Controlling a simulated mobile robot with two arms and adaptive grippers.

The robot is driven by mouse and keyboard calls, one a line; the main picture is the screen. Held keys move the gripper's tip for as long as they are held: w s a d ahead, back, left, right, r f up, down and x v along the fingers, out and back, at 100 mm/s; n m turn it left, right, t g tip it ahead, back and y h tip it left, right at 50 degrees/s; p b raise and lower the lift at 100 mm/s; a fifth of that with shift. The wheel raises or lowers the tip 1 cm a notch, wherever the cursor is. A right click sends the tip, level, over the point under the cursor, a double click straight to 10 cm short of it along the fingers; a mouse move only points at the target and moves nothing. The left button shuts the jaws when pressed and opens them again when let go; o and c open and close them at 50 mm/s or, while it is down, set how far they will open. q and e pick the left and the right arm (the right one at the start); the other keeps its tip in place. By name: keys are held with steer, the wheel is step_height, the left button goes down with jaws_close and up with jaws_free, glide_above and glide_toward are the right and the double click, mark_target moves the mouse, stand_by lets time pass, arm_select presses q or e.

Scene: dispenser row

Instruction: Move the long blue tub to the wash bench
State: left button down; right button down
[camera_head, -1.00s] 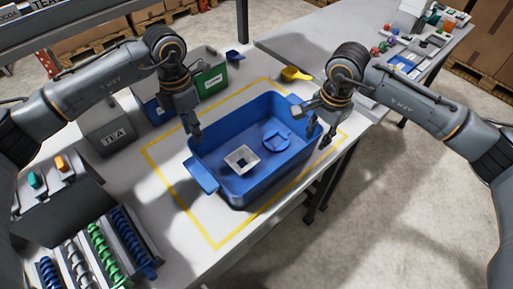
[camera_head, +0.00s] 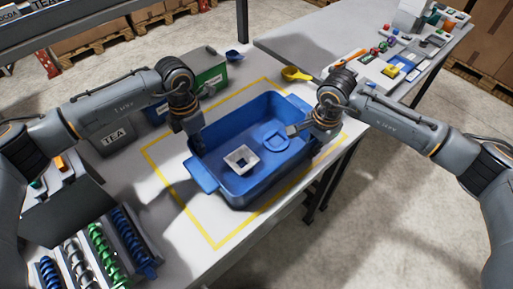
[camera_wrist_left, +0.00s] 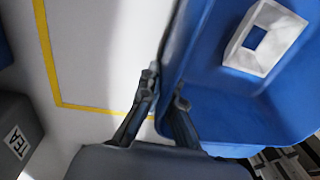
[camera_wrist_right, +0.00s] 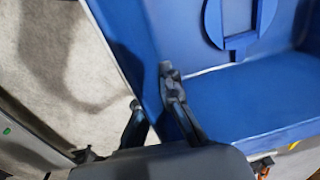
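The long blue tub (camera_head: 235,185) stands upright inside a yellow outline on the white table. It holds a white square piece (camera_head: 240,158) and a blue round piece (camera_head: 276,138). My left gripper (camera_head: 196,148) is at the tub's left wall; in the left wrist view its fingers (camera_wrist_left: 165,88) sit close together on both sides of the rim. My right gripper (camera_head: 300,130) is at the right wall; in the right wrist view its fingers (camera_wrist_right: 150,90) also straddle the wall. Both look shut on the walls, though full contact is partly hidden. I cannot tell which surface is the wash bench.
A grey-topped bench (camera_head: 310,40) with small coloured items stands behind, at the upper right. A yellow scoop (camera_head: 295,74), a green box (camera_head: 211,80) and a grey TEA box (camera_head: 112,137) are near the tub. Dispensers with coloured spirals (camera_head: 104,255) stand at the front left.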

arm_select(q)
steer(key=shift+r, duration=0.15)
arm_select(e)
steer(key=shift+r, duration=0.1)
